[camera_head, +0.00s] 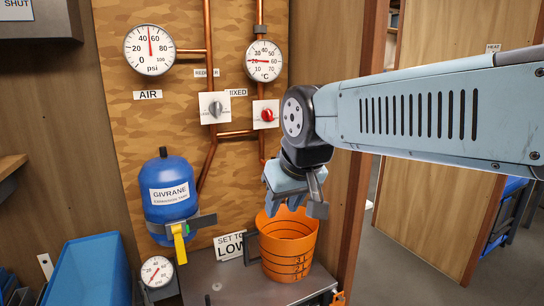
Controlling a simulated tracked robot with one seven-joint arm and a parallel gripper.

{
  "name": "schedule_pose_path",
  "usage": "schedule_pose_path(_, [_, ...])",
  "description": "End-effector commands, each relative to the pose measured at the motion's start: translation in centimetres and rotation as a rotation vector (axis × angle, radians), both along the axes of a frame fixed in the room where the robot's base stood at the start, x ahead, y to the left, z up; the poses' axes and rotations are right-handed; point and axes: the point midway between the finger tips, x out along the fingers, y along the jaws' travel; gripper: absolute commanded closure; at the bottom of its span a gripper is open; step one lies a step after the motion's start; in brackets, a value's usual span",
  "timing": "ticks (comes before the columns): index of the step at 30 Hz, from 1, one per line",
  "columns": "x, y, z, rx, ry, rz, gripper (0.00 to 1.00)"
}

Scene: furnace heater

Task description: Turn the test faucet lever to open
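My gripper (294,204) points down just above the rim of an orange bucket (289,245). Its pale blue and grey parts overlap, so I cannot tell whether its fingers are open or shut. No faucet lever can be made out for sure around the gripper; the gripper and arm hide the area behind them. A yellow lever (179,242) hangs down below the blue expansion tank (171,198), well left of my gripper. I cannot tell whether it is the test faucet's. A red knob (268,115) sits on the mixed pipe, up and left of my gripper.
A grey knob (215,108) and dial gauges (150,50) are on the wooden panel. The bucket stands on a grey surface (220,282) beside a "SET TO LOW" sign (230,247). A blue bin (88,272) is at lower left. Open floor (415,250) lies at right.

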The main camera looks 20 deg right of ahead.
Motion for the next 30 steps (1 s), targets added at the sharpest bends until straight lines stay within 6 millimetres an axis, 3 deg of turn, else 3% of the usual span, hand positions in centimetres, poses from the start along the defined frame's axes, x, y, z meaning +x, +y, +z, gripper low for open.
schedule_pose_path(9, [0.0, 0.0, 0.0, 0.000, -0.001, -0.002, 0.62])
schedule_pose_path(13, [1.3, -0.8, 0.0, -0.002, -0.027, -0.054, 0.62])
schedule_pose_path(17, [4.8, -3.2, 0.0, -0.002, -0.114, -0.200, 0.62])
schedule_pose_path(24, [13.3, -10.1, 0.3, 0.061, -0.386, -0.494, 0.62])
schedule_pose_path(30, [18.8, -15.0, 0.0, 0.211, -0.601, -0.631, 0.62])
